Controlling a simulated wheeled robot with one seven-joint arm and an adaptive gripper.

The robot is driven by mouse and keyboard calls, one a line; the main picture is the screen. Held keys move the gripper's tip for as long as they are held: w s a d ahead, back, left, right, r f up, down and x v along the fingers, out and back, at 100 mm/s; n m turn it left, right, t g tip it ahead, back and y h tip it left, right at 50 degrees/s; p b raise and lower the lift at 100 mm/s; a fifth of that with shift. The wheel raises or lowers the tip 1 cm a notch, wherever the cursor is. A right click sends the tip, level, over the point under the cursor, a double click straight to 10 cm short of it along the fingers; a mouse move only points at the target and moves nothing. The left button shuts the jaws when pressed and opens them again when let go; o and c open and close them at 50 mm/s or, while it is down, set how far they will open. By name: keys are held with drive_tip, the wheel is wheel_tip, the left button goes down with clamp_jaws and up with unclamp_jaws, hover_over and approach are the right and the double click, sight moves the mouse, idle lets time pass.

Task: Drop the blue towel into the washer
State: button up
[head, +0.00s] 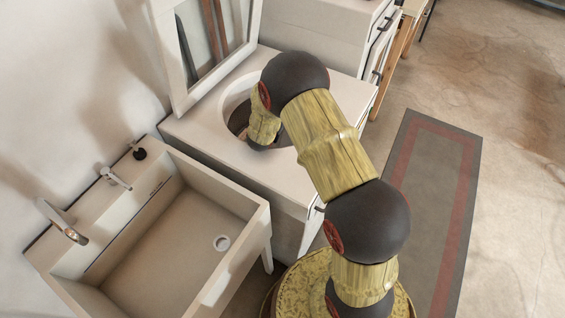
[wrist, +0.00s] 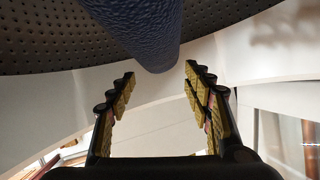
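The washer (head: 190,127) is a white top-loading box with its glass lid (head: 205,45) raised and a round opening in its top. My arm reaches over the opening, and my gripper is hidden there in the head view. In the wrist view, my gripper (wrist: 160,78) has its two fingers spread, with a clear gap between them. A dark blue, textured form, apparently the blue towel (wrist: 150,30), lies just beyond the fingertips against the dark perforated drum (wrist: 50,40). I see no finger closed on it. The towel does not show in the head view.
A beige sink (head: 150,245) with a faucet (head: 62,222) stands left of the washer. A white drawer cabinet (head: 330,30) stands behind it. A grey rug with a red border (head: 430,200) lies on the right, with open floor beyond.

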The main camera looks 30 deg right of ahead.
drive_tip(key=o, duration=0.4)
drive_tip(key=shift+r, duration=0.1)
wheel_tip(320, 180, up, 10)
drive_tip(key=shift+f, duration=0.15)
idle(0.3)
idle(0.4)
